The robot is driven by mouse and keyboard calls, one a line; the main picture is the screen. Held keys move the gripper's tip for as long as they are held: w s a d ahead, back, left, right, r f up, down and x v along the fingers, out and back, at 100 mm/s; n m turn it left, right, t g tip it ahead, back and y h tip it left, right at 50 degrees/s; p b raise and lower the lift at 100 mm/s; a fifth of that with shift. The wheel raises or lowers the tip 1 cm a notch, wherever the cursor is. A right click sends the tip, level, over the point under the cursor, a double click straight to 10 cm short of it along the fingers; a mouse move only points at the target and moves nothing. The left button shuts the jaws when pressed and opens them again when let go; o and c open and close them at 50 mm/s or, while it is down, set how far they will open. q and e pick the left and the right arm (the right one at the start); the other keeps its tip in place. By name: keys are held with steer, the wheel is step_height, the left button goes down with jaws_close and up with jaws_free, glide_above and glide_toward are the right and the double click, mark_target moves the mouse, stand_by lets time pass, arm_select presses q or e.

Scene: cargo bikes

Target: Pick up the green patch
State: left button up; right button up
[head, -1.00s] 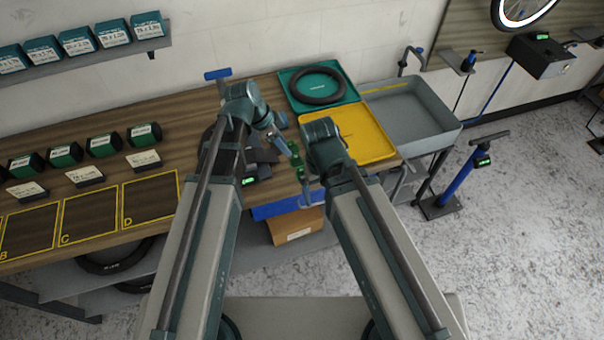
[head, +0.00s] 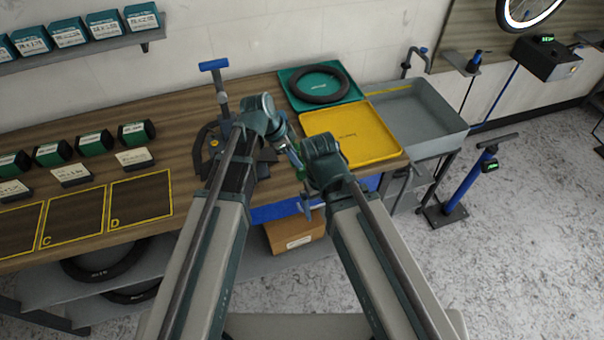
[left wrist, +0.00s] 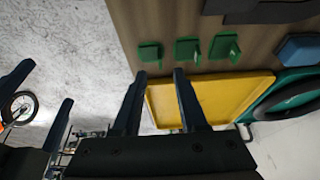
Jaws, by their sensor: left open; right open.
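Three small green pieces lie in a row on the wooden bench in the left wrist view: a left one (left wrist: 150,52), a middle one (left wrist: 187,48) and a right one (left wrist: 225,47). I cannot tell which is the patch. In the head view they are almost wholly hidden behind my grippers. My left gripper (head: 297,158) is open and empty above the bench near the yellow tray; its two fingers (left wrist: 158,95) show in the left wrist view, apart from the green pieces. My right gripper (head: 306,205) is open, close by at the bench's front edge.
The yellow tray (head: 385,148) lies just right of the grippers. Behind it is a teal tray (head: 352,90) with a black tire (head: 320,86). A grey basin (head: 440,105) stands farther right. A blue-handled tool (head: 213,66) stands behind my left arm. My two arms are close together.

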mark_target(303, 172)
arm_select(q)
steer(key=b+x, duration=0.2)
steer(key=x, duration=0.1)
steer(key=b+x, duration=0.1)
steer(key=shift+a+f+b, duration=0.25)
steer(key=shift+f+b, duration=0.05)
steer(key=shift+b, duration=0.1)
steer(key=shift+d+f+b, duration=0.25)
steer(key=shift+f+b, duration=0.05)
steer(key=shift+r, duration=0.1)
jaws_close()
